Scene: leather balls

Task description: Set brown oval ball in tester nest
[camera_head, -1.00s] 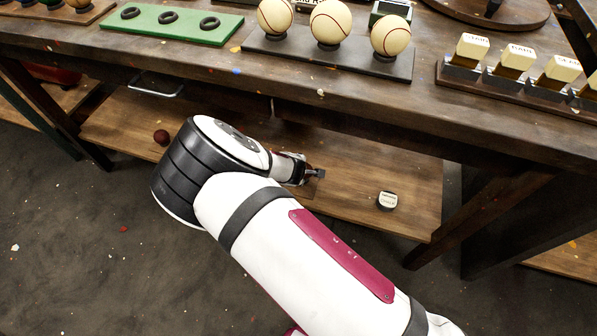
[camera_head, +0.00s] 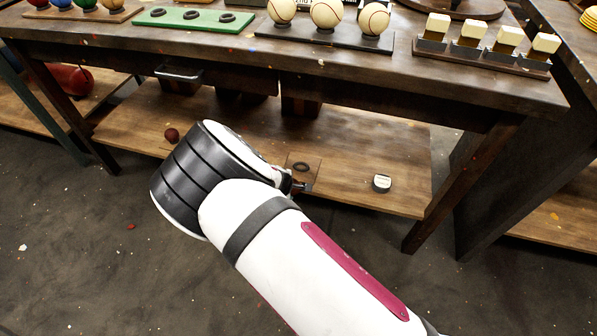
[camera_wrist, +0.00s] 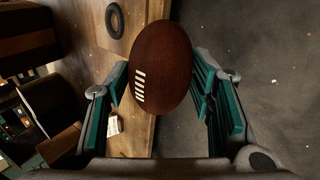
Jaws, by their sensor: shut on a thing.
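The brown oval ball (camera_wrist: 160,65), with white laces, is between the teal fingers of my gripper (camera_wrist: 162,84) in the wrist view. My gripper is shut on it and holds it lengthwise across the picture's height. In the head view my gripper (camera_head: 301,187) is mostly hidden by my arm, and I cannot make out the ball there. A black ring nest on a small brown plate (camera_head: 301,166) lies on the lower shelf, just behind my gripper. The ring shows in the wrist view (camera_wrist: 115,21), up and left of the ball and apart from it.
The lower shelf (camera_head: 345,180) holds a small white-and-black object (camera_head: 381,183) on the right and a dark red ball (camera_head: 171,135) on the left. The tabletop above carries cream balls (camera_head: 325,15) and a green ring board (camera_head: 193,19). A table leg (camera_head: 440,205) stands at right.

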